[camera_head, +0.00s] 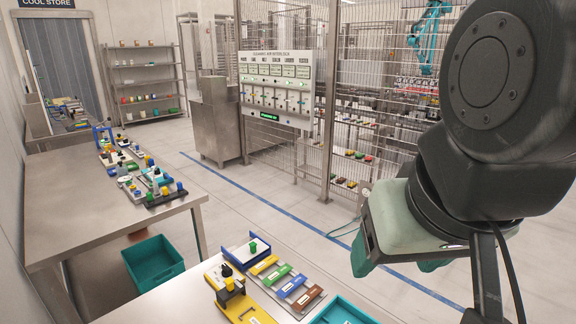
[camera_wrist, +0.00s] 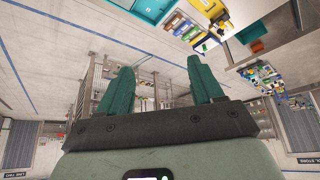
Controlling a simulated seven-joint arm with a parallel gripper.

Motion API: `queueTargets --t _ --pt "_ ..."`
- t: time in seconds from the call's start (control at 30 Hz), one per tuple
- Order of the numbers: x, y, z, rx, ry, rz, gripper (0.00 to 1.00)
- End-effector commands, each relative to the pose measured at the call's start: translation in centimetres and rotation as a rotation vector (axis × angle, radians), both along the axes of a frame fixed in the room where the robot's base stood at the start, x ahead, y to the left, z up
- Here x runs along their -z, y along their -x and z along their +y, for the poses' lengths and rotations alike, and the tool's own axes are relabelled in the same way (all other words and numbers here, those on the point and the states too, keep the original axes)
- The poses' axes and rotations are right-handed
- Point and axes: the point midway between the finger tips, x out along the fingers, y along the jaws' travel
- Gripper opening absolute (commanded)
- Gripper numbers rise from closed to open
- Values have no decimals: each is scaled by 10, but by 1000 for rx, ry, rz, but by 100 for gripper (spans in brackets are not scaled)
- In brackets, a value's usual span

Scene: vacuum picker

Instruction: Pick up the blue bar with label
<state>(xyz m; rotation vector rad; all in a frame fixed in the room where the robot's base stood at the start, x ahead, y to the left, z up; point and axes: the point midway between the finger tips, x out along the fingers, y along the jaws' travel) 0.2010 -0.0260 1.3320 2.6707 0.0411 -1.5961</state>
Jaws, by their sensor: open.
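The blue bar with a white label (camera_head: 292,286) lies on a grey rack on the near bench in the head view. It sits between a green bar (camera_head: 277,274) and a brown bar (camera_head: 307,299); a yellow bar (camera_head: 264,265) lies beyond the green one. My gripper (camera_head: 398,268) hangs to the right of the bench, apart from the bars. In the wrist view my gripper (camera_wrist: 163,68) has its two green fingers spread with nothing between them. The bars are small at the top of that view, upside down.
A blue-walled fixture (camera_head: 247,249) and a yellow fixture (camera_head: 238,303) stand left of the bars. A teal tray (camera_head: 342,311) is at the bench's front right. A teal bin (camera_head: 153,262) stands lower left. A wire fence (camera_head: 372,90) rises behind; floor before it is open.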

Motion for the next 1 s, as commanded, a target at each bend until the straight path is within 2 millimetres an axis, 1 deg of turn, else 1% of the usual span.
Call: queueTargets --t 0.03,0.1,0.4,0.47,0.53,0.67,0.7,0.77,0.8,0.87,1.0 --pt "0 0 0 0 0 0 58" --pt "0 0 0 1 0 0 47" --pt "0 -2 0 -3 3 5 47" --pt "1 -6 0 -17 16 19 47" --pt "4 -15 -1 -48 45 51 47" --pt "14 -46 -1 -153 148 145 47" --pt "19 -58 -1 -194 189 177 47" --pt "27 -76 1 -256 254 226 47" --pt "34 -88 3 -300 298 257 47" --pt "45 -106 7 -364 366 302 47" --pt "77 -148 20 -525 534 399 47"
